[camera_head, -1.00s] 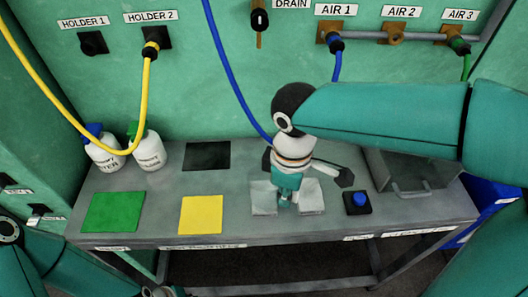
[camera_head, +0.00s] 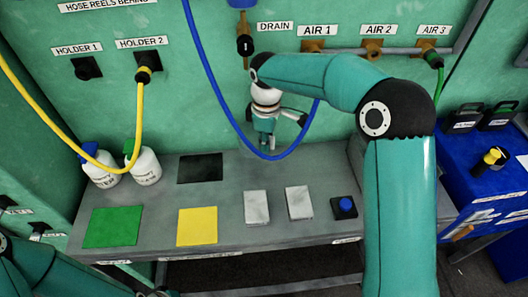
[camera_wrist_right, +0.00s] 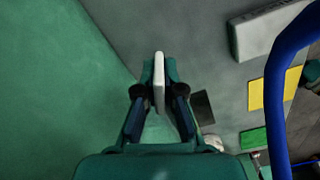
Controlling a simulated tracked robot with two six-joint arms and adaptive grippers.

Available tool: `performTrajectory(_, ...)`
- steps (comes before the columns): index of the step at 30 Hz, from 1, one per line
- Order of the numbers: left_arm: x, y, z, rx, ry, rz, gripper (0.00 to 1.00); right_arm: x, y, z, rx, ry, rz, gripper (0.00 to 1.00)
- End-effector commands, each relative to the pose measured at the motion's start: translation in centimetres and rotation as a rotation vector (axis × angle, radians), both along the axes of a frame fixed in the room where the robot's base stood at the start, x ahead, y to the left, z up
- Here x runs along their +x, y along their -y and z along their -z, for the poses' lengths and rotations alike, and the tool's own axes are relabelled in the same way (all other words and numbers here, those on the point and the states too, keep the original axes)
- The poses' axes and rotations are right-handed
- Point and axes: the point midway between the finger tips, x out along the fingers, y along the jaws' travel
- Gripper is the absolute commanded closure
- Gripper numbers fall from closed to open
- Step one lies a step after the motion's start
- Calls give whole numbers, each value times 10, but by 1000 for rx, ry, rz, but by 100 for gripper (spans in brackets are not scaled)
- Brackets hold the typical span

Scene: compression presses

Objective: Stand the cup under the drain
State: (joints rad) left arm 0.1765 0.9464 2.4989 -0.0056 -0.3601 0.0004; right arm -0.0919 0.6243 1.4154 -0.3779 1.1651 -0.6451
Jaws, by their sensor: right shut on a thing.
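My right gripper (camera_head: 265,140) is raised near the green back wall, below the black drain valve (camera_head: 245,45) and slightly to its right. In the wrist view my right gripper (camera_wrist_right: 160,88) is shut on a narrow pale thing (camera_wrist_right: 159,82). Only its edge shows, so I cannot tell its full shape or whether it is the cup. No separate cup can be made out on the bench. The DRAIN label (camera_head: 275,27) is on the wall beside the valve. My left arm shows at the lower left; its gripper is out of view.
The grey bench (camera_head: 230,175) carries two pale blocks (camera_head: 256,207), a black-and-blue button (camera_head: 344,207), a yellow pad (camera_head: 197,227), a green pad (camera_head: 113,227) and two white bottles (camera_head: 145,167). A blue hose (camera_head: 214,75) loops close around my right gripper. A blue cabinet (camera_head: 465,170) stands right.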

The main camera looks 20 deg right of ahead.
Motion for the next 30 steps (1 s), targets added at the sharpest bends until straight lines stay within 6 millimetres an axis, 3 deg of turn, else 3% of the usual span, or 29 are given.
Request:
performTrajectory(5, 0, 0, -1, 0, 0, 0, 100, -1, 0, 12, 0, 0, 0, 100)
performTrajectory(12, 0, 0, -5, 0, 0, 0, 100, -1, 0, 47, 0, 0, 2, 100)
performTrajectory(26, 0, 0, -6, 0, 0, 0, 100, 4, 1, 58, 0, 3, 1, 100)
performTrajectory(27, 0, 0, -6, 0, 0, 0, 100, 4, 1, 56, 1, 3, 1, 88)
performTrajectory(30, 0, 0, -7, 0, 0, 0, 100, 3, 1, 56, 0, 3, 1, 72)
